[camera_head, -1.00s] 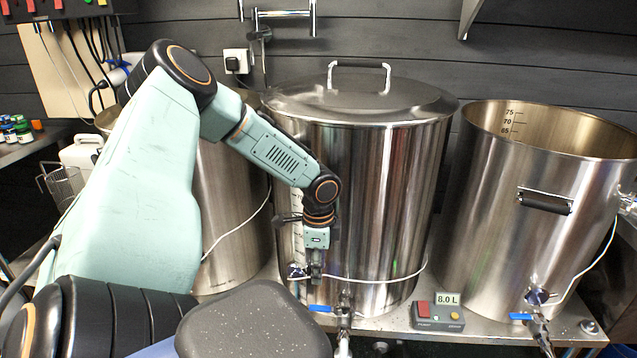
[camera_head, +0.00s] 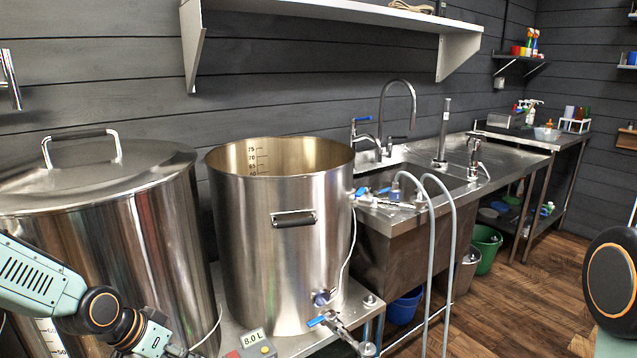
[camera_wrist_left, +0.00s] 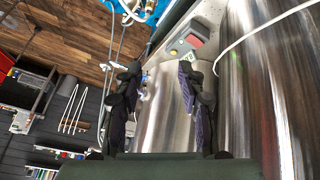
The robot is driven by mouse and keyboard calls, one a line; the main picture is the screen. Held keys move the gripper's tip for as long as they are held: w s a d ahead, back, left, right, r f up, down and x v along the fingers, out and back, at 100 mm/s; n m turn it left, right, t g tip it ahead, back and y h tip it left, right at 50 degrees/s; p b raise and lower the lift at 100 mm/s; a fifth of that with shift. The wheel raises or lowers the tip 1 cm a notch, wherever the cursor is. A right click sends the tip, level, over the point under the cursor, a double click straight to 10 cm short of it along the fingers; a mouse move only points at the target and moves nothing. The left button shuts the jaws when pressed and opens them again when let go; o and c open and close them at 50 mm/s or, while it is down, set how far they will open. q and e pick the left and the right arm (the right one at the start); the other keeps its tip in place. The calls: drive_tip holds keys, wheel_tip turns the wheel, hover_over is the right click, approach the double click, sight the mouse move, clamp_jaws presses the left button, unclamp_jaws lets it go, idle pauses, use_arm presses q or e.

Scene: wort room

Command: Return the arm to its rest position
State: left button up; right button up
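My left arm comes in at the lower left of the head view, in front of the lidded steel kettle (camera_head: 150,210). Only its forearm and wrist show there, and the fingers are cut off by the bottom edge. In the left wrist view my left gripper (camera_wrist_left: 159,72) has its two dark fingers spread apart with nothing between them. A steel kettle wall stands behind the fingers. A rounded part of my right arm shows at the right edge of the head view. My right gripper is out of view.
An open steel kettle (camera_head: 250,215) with a blue-handled tap (camera_head: 320,320) stands right of the lidded one. Further right are a sink counter (camera_head: 505,155), grey hoses (camera_head: 430,250) and clear wooden floor (camera_head: 530,290).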

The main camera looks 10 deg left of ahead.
use_arm(q)
drive_tip(key=s+d+f+n+y, duration=0.1)
drive_tip(key=s+d+f+n, duration=0.3)
drive_tip(key=s+d+f, duration=0.45)
drive_tip(key=s+d+f+g+y, duration=0.1)
drive_tip(key=s+d+f+g, duration=0.1)
drive_tip(key=s, duration=0.8)
drive_tip(key=s+d+f+m+g+y, duration=0.1)
drive_tip(key=s+d+f+g, duration=0.1)
drive_tip(key=s, duration=0.8)
drive_tip(key=shift+s+f+g+y, duration=0.25)
drive_tip(key=shift+s+g+y, duration=0.1)
drive_tip(key=shift+g, duration=0.35)
